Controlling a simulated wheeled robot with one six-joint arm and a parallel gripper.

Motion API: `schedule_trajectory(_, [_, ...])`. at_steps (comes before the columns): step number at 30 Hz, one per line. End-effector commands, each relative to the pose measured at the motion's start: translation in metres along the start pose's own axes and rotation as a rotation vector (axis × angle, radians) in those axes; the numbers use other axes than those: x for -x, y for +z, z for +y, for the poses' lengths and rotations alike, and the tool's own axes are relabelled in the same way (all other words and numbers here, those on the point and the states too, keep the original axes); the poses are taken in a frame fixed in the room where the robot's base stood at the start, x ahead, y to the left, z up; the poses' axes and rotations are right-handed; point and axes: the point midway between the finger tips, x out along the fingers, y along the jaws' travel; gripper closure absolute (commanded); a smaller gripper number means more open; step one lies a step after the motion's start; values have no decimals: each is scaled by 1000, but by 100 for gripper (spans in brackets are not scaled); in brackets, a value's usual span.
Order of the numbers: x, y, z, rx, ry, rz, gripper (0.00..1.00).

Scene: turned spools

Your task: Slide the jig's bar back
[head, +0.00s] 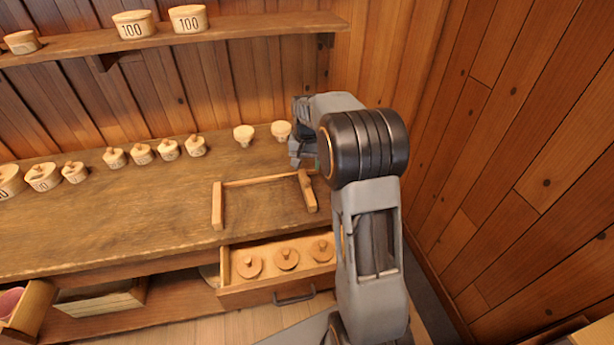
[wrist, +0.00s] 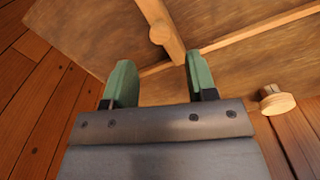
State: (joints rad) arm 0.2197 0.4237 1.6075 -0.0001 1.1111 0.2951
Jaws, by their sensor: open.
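The jig is a light wooden frame on the bench, with a left bar (head: 217,206), a thin rail (head: 262,181) and a right bar (head: 308,192). The right bar stands at the rail's right end, slightly slanted. In the wrist view, a bar with a round peg (wrist: 160,32) meets the rail (wrist: 245,37) just beyond the fingertips. My gripper (wrist: 160,72) is open, its green fingers spread with nothing between them. In the head view my gripper (head: 298,155) hangs behind the right bar; its fingertips are hard to make out there.
Two turned pieces (head: 244,134) stand at the bench's back; one (wrist: 274,100) shows at the wrist view's right. Lidded tubs (head: 142,154) line the back left. An open drawer (head: 285,292) below holds round lids. The right wall is close to my arm.

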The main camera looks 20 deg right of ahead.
Motion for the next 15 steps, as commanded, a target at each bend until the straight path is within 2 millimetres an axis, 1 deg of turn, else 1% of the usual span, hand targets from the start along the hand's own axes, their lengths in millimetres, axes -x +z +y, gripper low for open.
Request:
schedule_trajectory(1, [-9,1,0,0,1,-3,48])
schedule_trajectory(6, [-35,1,0,0,1,-3,48])
schedule_trajectory(9, [-45,0,0,0,0,-1,48])
schedule_trajectory(15, [-56,0,0,1,0,0,48])
